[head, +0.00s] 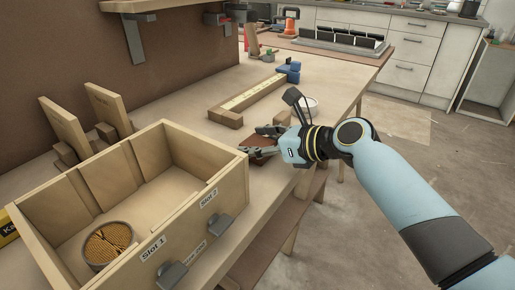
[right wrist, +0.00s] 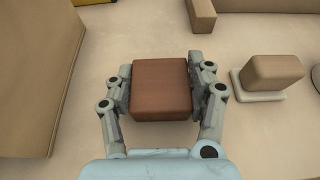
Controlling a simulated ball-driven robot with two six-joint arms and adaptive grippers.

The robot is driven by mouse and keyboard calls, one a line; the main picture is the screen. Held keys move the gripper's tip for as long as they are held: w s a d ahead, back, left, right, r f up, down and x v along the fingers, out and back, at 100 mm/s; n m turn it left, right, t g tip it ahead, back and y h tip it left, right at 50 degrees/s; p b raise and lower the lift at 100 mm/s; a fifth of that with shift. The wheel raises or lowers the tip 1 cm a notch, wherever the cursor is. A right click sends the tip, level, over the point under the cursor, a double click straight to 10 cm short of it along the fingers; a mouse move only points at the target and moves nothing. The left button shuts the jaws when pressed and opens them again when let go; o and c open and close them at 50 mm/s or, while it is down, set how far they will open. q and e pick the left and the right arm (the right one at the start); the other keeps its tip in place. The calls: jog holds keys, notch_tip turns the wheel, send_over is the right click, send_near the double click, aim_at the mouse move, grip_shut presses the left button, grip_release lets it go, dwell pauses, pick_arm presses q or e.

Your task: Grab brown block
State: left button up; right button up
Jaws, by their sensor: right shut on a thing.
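The brown block (right wrist: 161,88) is a reddish-brown, rounded square piece. In the right wrist view it sits between the two fingers of my right gripper (right wrist: 161,92), with the fingers against its left and right sides. In the head view the right gripper (head: 262,141) is at the workbench beside the wooden box, and the brown block (head: 262,152) shows partly between the fingers. Whether the block still touches the bench is hard to tell. My left gripper is in neither view.
The wooden box (head: 212,199) with slot labels stands left of the gripper and holds a round container (head: 109,243). A long wooden tray (head: 246,100) lies behind, near a blue object (head: 289,70). A tan block on a pale base (right wrist: 272,76) stands right of the gripper.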

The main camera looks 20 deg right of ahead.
jog(key=shift+c, duration=0.6)
jog(key=shift+r, duration=0.1)
